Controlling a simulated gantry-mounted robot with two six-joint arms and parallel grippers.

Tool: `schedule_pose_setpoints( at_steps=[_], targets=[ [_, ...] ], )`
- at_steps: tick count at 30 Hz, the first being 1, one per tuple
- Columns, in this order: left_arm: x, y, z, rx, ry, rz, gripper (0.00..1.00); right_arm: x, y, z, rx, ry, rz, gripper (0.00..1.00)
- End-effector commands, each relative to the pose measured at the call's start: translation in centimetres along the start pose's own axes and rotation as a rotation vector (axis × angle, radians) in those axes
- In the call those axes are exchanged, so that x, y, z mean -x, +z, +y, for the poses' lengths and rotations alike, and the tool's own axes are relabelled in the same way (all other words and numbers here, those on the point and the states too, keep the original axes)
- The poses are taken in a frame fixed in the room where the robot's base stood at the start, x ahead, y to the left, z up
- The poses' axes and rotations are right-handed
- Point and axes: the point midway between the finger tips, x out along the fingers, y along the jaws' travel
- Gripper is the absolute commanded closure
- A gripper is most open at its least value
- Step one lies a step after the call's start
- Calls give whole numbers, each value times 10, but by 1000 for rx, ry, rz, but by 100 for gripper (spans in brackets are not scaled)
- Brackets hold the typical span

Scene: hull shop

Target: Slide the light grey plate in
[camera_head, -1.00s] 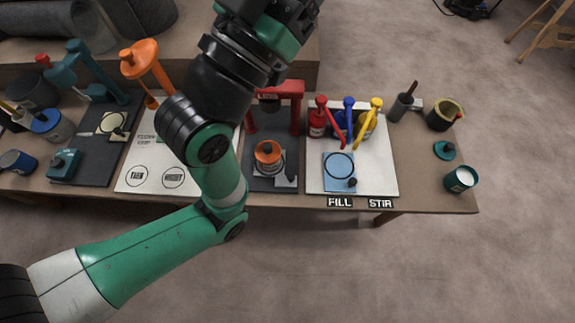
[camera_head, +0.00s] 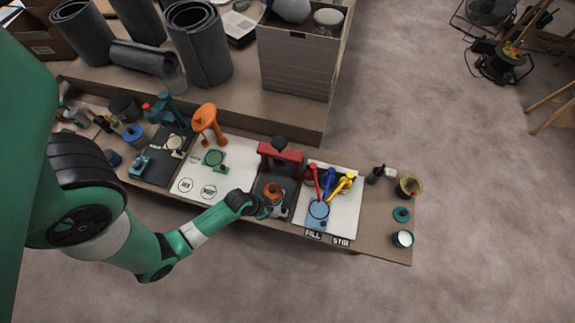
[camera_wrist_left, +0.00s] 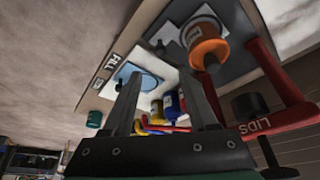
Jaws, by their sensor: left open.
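The light grey plate (camera_head: 284,212) is at the front of the red press (camera_head: 281,155), on a dark mat. An orange-topped can (camera_head: 273,191) stands on it, and a black knob shows at its near end. In the left wrist view the plate (camera_wrist_left: 172,57) shows beside the orange can (camera_wrist_left: 209,50), with the red LIDS press (camera_wrist_left: 285,115) to the right. My left gripper (camera_head: 266,209) is low at the near left side of this plate. Its two fingers (camera_wrist_left: 160,82) are apart with nothing between them. My right gripper is not in view.
A white mat with a blue plate (camera_head: 318,213) and red, blue and yellow pump bottles (camera_head: 342,186) lies to the right. A green plate (camera_head: 214,158) and an orange press (camera_head: 206,120) are to the left. Free floor lies in front of the bench.

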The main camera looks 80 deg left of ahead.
Motion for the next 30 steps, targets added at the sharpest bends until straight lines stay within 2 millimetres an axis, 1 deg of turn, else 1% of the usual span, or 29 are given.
schedule_pose_setpoints(
  at_steps=[5,8,12,15,18,22,29,30],
  targets=[
    [-24,1,0,-2,0,2,41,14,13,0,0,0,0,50],
    [-45,0,0,-2,0,3,41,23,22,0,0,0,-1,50],
    [-78,0,0,-2,0,2,41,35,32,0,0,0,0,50],
    [-96,-1,0,-2,0,4,41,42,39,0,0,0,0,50],
    [-110,-1,0,-2,0,4,41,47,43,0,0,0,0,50],
    [-116,-2,0,-2,0,4,41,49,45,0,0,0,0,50],
    [-116,-3,0,-2,0,5,41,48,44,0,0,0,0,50],
    [-116,-3,0,-2,0,5,45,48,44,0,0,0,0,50]
  ],
)
